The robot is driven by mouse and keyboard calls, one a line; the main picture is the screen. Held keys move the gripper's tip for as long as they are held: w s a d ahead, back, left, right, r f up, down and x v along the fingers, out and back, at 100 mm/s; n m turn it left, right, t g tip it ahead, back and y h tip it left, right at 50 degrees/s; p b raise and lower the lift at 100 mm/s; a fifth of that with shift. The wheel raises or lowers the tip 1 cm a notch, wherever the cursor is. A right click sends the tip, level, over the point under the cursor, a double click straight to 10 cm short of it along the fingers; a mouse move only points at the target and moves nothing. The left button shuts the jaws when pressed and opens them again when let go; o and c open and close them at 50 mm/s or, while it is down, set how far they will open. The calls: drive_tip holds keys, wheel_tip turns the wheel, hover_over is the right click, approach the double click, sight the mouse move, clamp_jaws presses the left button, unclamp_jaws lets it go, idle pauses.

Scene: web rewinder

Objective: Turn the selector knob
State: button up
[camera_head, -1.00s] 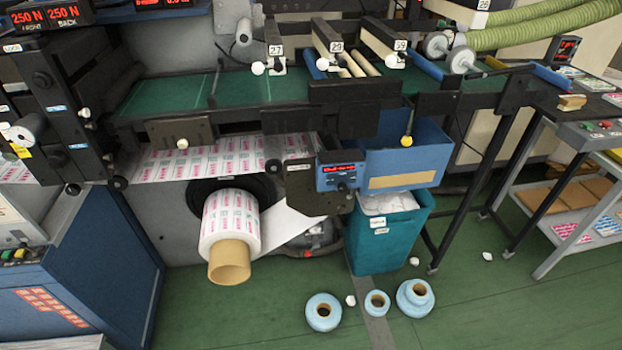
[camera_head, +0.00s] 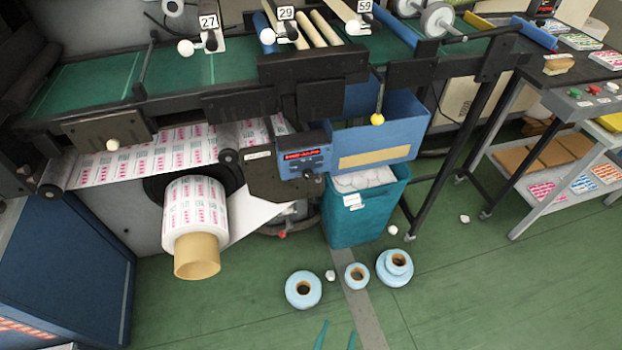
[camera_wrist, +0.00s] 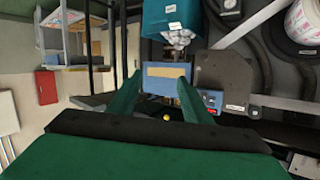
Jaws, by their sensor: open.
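A small blue control box (camera_head: 303,158) with a lit red display is mounted on the machine's dark bracket, right of the printed roll. A dark knob (camera_head: 308,173) sits low on its face; I take it for the selector knob, and its pointer direction is too small to read. In the wrist view the control box (camera_wrist: 211,101) shows just right of the right finger. My gripper (camera_wrist: 160,78) has two green fingers, spread apart with nothing between them. In the head view only the tips of my gripper (camera_head: 338,332) show at the bottom edge, well below the knob in the picture.
A blue bin (camera_head: 375,140) adjoins the control box on the right, above a teal waste bin (camera_head: 350,225). The printed roll (camera_head: 194,215) sticks out at left. Several blue rolls (camera_head: 303,289) lie on the floor. A side table (camera_head: 560,100) stands at right.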

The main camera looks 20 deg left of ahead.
drive_tip(key=w+a+y, duration=0.2)
drive_tip(key=w+a, duration=0.2)
drive_tip(key=w, duration=0.5)
drive_tip(key=n+y, duration=0.6)
drive_tip(key=y, duration=0.2)
approach(309, 176)
drive_tip(key=x, duration=0.6)
drive_tip(key=shift+w+a+f, duration=0.1)
drive_tip(key=shift+w+a, duration=0.5)
drive_tip(key=shift+w, duration=0.2)
drive_tip(key=shift+w, duration=0.1)
drive_tip(key=shift+c, duration=0.4)
drive_tip(key=c, duration=1)
